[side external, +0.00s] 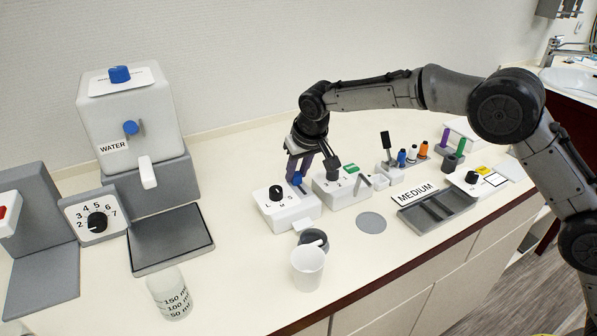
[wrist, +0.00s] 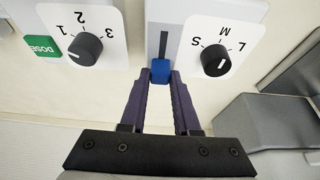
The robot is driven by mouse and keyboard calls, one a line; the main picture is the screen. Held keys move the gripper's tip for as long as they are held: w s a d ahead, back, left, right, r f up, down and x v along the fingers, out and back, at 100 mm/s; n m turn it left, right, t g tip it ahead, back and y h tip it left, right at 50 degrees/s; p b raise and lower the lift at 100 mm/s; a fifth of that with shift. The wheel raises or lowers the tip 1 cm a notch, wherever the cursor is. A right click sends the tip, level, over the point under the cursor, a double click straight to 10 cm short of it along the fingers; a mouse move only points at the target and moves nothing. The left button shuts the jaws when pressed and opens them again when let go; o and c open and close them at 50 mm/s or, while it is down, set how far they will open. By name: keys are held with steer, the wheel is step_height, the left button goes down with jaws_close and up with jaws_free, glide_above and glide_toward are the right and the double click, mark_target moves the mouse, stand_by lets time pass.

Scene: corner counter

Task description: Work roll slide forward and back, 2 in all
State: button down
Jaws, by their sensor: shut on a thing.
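The blue slide (wrist: 160,71) sits at the lower end of a dark straight slot (wrist: 163,45) in the wrist view, on the white box (side external: 290,212) with the L, M, S knob. The slot's length above the slide is clear. My gripper (wrist: 160,78) is shut on the slide, with a purple finger on each side of it. In the side external view the blue slide (side external: 297,179) shows at the back right of the white box. My gripper (side external: 298,172) reaches down onto it from above, and its fingers partly hide it.
Beside it is a second white box (side external: 340,190) with a 1, 2, 3 knob and a green DOSE button (wrist: 42,48). A white cup (side external: 308,270) stands in front. A clear measuring beaker (side external: 168,292) and the water dispenser (side external: 130,115) are at left. A grey tray (side external: 437,208) lies right.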

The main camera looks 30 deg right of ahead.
steer(key=c, duration=0.9)
jaws_free()
steer(key=shift+w, duration=0.3)
steer(key=shift+c, duration=0.2)
steer(key=o, duration=0.3)
steer(key=shift+s, duration=0.1)
steer(key=shift+r, duration=0.1)
steer(key=v, duration=1.3)
steer(key=shift+s+r, duration=0.25)
steer(key=shift+r, duration=0.05)
